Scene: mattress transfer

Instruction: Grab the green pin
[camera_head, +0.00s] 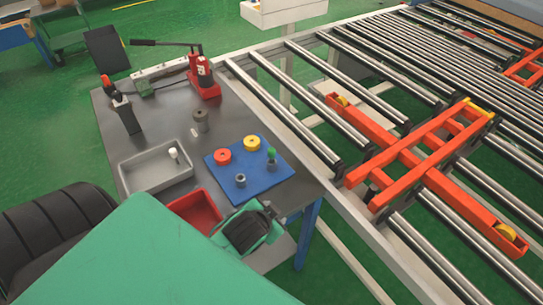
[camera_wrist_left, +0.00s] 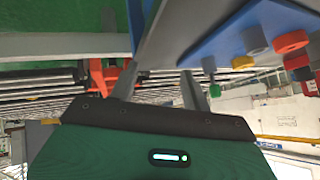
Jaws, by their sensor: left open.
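The green pin (camera_head: 271,154) stands upright on a small grey base near the right corner of the blue mat (camera_head: 240,186) on the table. In the left wrist view, the green pin (camera_wrist_left: 209,63) shows inverted at the edge of the blue mat (camera_wrist_left: 222,32). My left gripper (camera_head: 266,210) is at the table's near edge, on the near side of the mat and apart from the pin. In the left wrist view, its two fingers (camera_wrist_left: 160,82) are spread and empty, with the pin to their right. My right gripper is not in view.
On the mat are a red ring (camera_head: 222,156), a yellow ring (camera_head: 252,143) and a small grey part (camera_head: 240,180). A red tray (camera_head: 193,212) lies beside my left gripper; a grey tray (camera_head: 155,182) is farther left. A roller conveyor (camera_head: 300,120) with an orange frame (camera_head: 420,160) runs right.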

